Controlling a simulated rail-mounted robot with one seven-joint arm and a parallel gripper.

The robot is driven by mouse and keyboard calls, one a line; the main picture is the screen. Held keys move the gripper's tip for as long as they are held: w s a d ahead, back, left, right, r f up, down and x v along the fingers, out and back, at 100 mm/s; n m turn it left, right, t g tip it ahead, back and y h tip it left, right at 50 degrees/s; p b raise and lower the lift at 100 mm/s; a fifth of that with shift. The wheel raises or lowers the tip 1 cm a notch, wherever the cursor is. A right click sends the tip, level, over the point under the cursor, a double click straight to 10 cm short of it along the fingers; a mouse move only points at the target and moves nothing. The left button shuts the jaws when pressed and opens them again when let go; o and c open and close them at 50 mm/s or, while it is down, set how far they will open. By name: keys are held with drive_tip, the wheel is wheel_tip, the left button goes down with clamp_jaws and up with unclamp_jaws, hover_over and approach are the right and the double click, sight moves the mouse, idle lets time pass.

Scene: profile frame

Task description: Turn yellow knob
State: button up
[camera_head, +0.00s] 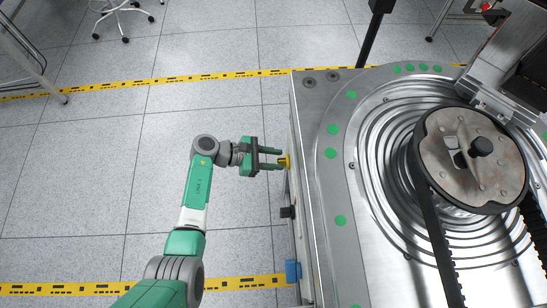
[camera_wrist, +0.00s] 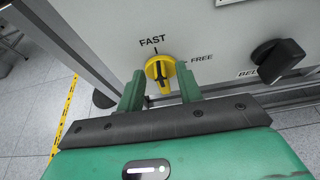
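The yellow knob (camera_wrist: 151,69) is on the pale side panel of the machine, with a dark bar across its face. The word FAST is printed above it and FREE to its right; the bar runs roughly up and down, its upper end towards FAST. In the head view the knob (camera_head: 284,161) sticks out from the machine's left side. My gripper (camera_head: 279,159) is level with it, fingers pointing right at the panel. In the wrist view my gripper (camera_wrist: 160,82) is open, one green finger on each side of the knob. I cannot tell whether they touch it.
A black knob (camera_wrist: 279,58) with a partly hidden label is right of the yellow one. A blue part (camera_head: 292,271) is low on the machine's left side. The machine top (camera_head: 330,200) carries a round wheel (camera_head: 455,160) and belt.

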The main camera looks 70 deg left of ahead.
clamp_jaws()
